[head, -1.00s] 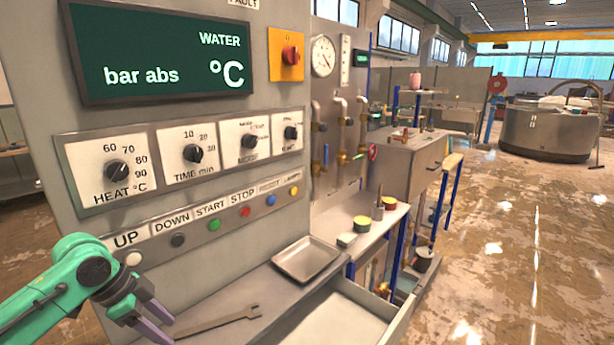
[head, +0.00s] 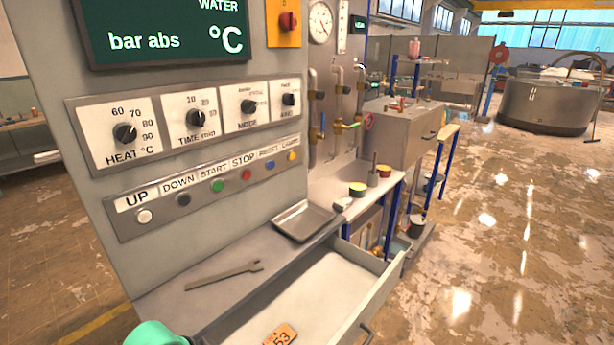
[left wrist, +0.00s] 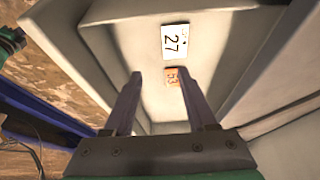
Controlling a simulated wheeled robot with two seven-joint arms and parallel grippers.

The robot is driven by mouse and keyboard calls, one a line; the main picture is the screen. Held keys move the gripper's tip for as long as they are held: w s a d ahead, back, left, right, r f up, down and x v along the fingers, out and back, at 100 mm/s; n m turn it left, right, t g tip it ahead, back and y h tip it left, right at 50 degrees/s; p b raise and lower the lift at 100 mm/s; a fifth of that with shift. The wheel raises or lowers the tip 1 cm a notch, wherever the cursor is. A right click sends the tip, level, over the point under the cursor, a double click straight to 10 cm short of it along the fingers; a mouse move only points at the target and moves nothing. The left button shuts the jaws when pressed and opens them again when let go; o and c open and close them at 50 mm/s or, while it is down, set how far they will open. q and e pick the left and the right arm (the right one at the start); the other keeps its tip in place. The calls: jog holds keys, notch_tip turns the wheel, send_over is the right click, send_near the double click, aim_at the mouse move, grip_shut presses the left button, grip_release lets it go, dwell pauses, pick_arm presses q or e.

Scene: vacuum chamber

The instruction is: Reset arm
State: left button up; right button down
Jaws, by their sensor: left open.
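My left gripper (left wrist: 165,98) shows in the left wrist view with its two fingers apart and nothing between them. It is above or near a pale drawer (left wrist: 148,22) that holds a white tag marked 27 (left wrist: 174,41) and an orange tag marked 53 (left wrist: 173,76). In the head view only a green part of my left arm shows at the bottom edge, and the fingers are out of frame. The open drawer (head: 322,292) is there too, with the orange tag (head: 281,334) at its near end. My right gripper is not in view.
A control panel (head: 199,180) with knobs and buttons stands at the left. A wrench (head: 225,274) and a metal tray (head: 303,221) lie on the ledge below it. The open drawer juts out in front. The floor (head: 480,270) at the right is clear.

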pick_arm(q)
jog(key=s+a+f+n+y, duration=0.2)
jog(key=s+a+n+y, duration=0.1)
jog(key=s+a+n, duration=0.4)
jog(key=s+d+f+g, duration=0.1)
jog(key=s+f, duration=0.1)
jog(key=f, duration=1)
jog(key=s+f, duration=0.2)
jog(key=f, duration=0.9)
jog(key=s+a+f+m+g, duration=0.1)
jog(key=s+a+f, duration=0.2)
jog(key=s+f, duration=1.1)
jog(key=s, duration=0.3)
jog(key=shift+f+g, duration=0.3)
jog(key=shift+f, duration=0.1)
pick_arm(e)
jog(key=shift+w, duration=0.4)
